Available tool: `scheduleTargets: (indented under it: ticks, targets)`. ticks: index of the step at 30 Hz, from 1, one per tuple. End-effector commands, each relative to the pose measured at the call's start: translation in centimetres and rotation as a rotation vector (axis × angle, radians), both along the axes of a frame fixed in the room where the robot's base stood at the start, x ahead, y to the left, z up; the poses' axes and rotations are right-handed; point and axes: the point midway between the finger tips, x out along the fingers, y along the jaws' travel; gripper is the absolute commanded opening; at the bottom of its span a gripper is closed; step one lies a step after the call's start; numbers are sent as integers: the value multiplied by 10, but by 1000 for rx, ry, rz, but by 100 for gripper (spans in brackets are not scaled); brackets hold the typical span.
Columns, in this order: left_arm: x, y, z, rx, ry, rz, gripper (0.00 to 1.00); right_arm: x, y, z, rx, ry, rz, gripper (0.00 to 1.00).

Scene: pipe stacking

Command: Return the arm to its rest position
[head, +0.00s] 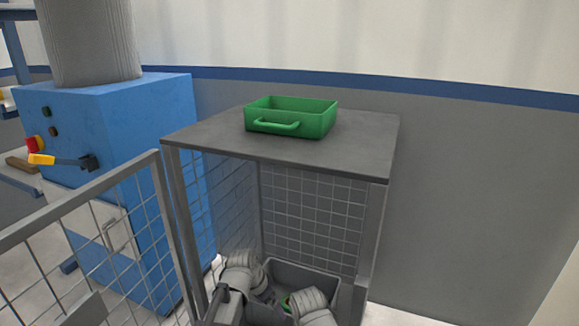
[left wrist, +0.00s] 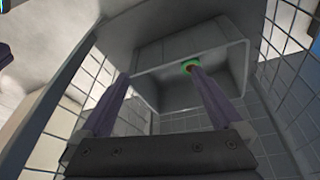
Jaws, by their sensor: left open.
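My left gripper (left wrist: 159,76) is open in the left wrist view, with its two long fingers spread and nothing between them. They point at a grey bin (left wrist: 160,52) inside the mesh cage. A small green round piece with an orange middle (left wrist: 190,66) shows in the bin, by the tip of the right finger; I cannot tell if they touch. In the head view, my left arm (head: 240,278) reaches low into the cage, in front of the same grey bin (head: 312,277). A bit of green (head: 286,301) shows there, mostly hidden by my arm. My right gripper is not in view.
The cage has a dark flat top (head: 210,136) carrying a green handled tray (head: 315,124). Mesh walls (head: 310,210) enclose the bin closely. A mesh door (head: 100,230) stands open at left, beside a blue machine (head: 140,130). Open floor lies at lower right.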

Motion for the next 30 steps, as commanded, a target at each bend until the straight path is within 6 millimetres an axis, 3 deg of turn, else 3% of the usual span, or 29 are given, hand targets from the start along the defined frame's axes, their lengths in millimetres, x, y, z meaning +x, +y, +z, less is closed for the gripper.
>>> scheduleTargets:
  ticks: [11,18,30]
  targets:
    - [-61,66,-8,66,138,391,100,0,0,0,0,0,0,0]
    - [-113,114,-11,132,221,727,100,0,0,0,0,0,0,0]
    - [-115,90,86,158,229,664,100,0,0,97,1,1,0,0]
